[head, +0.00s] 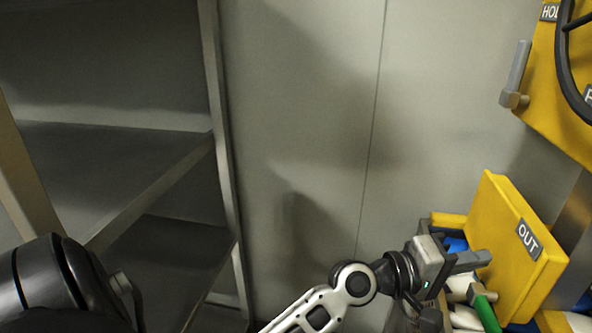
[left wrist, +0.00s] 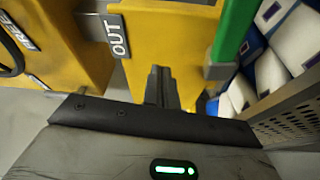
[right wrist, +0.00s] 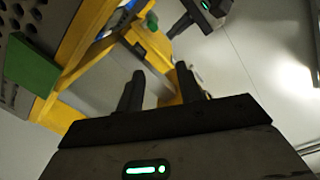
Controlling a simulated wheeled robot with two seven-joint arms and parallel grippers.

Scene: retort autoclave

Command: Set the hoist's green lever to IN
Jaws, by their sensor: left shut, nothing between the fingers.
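The green lever (head: 487,312) stands at the lower right of the head view, beside the yellow box with the OUT plate (head: 528,240). In the left wrist view the green lever (left wrist: 232,35) is right of the fingers, with the OUT plate (left wrist: 117,36) on the left. My left gripper (head: 482,260) is shut and empty, in front of the yellow box near the OUT plate, apart from the lever. Its closed fingers show in the left wrist view (left wrist: 161,85). My right gripper (right wrist: 158,88) has its fingers apart with nothing between them.
A yellow panel with a black handwheel (head: 570,60) and a grey handle (head: 517,72) is at the upper right. White and blue packs (left wrist: 270,70) lie in a perforated metal crate (left wrist: 290,118). Empty grey shelves (head: 110,150) stand at left. A green block (right wrist: 32,65) shows in the right wrist view.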

